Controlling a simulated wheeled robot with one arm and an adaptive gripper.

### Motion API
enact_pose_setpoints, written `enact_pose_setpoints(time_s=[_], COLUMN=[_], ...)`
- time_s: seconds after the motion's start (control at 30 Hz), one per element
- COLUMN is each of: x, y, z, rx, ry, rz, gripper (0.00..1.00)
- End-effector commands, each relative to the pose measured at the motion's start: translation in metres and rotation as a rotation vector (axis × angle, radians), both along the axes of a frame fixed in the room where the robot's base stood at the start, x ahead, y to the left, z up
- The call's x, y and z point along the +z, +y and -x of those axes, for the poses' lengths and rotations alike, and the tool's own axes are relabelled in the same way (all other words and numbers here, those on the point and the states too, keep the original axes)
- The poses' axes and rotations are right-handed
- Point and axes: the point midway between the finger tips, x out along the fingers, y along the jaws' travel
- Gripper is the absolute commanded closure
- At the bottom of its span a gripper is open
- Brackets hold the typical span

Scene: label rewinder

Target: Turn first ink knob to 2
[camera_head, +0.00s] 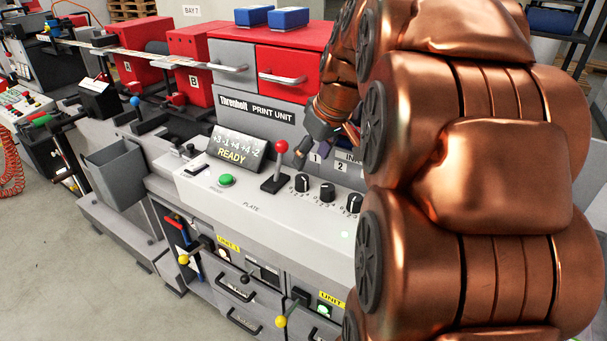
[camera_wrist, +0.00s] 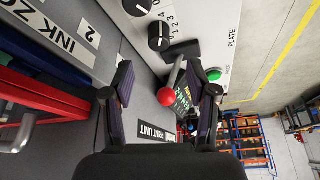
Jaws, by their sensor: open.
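The first ink knob (camera_head: 302,182) is black with a white mark, the leftmost of the row on the pale sloping panel, beside the red-ball lever. In the wrist view the knob (camera_wrist: 160,37) has digits 0 to 4 around it; which digit its mark points to is too small to tell. The second knob (camera_head: 327,191) and third knob (camera_head: 354,203) are to its right. My gripper (camera_wrist: 162,72) is open and empty, its fingers spread. The knob shows beyond and between the fingertips, apart from them. In the head view the gripper is above and behind the knob row, partly hidden by my arm.
The lever's red ball (camera_head: 281,147) stands close to the first knob; in the wrist view the ball (camera_wrist: 166,97) lies between my fingers. A READY display (camera_head: 235,150) and green button (camera_head: 227,180) are left of it.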

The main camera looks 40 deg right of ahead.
Motion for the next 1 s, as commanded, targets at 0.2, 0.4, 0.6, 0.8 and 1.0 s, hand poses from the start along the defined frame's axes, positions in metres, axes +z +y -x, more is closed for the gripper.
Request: enact_pose_setpoints(time_s=[0.2,0.4,0.6,0.8,1.0], x=[-0.013,-0.038,-0.059,-0.069,-0.071], y=[-0.002,0.000,0.000,-0.001,-0.001], z=[-0.007,-0.016,-0.025,-0.029,-0.030], rx=[0.000,0.001,0.002,0.000,-0.001], ry=[0.000,0.003,-0.001,-0.002,-0.002], rz=[0.002,-0.002,0.000,0.002,0.003], gripper=[0.42,0.42,0.42,0.42,0.42])
